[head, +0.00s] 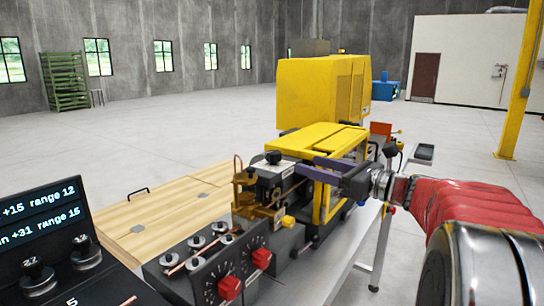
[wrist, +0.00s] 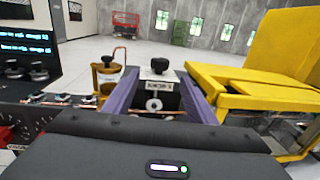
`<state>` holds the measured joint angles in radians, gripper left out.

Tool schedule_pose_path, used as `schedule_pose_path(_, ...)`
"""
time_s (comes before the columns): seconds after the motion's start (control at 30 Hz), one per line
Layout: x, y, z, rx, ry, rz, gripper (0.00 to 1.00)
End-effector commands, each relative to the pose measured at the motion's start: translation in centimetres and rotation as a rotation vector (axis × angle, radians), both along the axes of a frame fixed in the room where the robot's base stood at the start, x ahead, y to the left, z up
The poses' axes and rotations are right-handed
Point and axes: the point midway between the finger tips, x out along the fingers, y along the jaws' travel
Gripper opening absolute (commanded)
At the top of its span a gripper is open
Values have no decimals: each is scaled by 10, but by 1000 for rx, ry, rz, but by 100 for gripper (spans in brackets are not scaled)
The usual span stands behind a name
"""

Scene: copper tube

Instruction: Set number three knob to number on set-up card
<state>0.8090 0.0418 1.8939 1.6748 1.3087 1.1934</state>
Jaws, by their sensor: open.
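My gripper (head: 312,168) has purple fingers and is open. In the wrist view the gripper (wrist: 159,75) has its fingers on either side of a labelled block (wrist: 160,84) with a black knob (wrist: 159,65) on top; its label is too small to read. Two red knobs with white dial marks, a nearer one (head: 229,288) and a farther one (head: 261,258), sit on a dark panel left of and below my gripper, apart from it. I cannot tell which knob is number three. I cannot make out a set-up card; a dark display (head: 41,222) shows "+15 range 12" and "+31 range 15".
A yellow-framed machine (head: 318,138) stands beside my gripper, with a large yellow housing (head: 322,90) behind. A brass fixture (head: 247,192) with a copper tube is to the left. A wooden bench top (head: 165,215) has bare room. Black knobs (head: 84,250) sit below the display.

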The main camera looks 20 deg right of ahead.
Motion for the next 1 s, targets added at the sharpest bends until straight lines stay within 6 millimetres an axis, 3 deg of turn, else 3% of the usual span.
schedule_pose_path(0.27,20,11,-1,0,1,4,52)
schedule_pose_path(1.0,114,61,-1,-2,1,3,52)
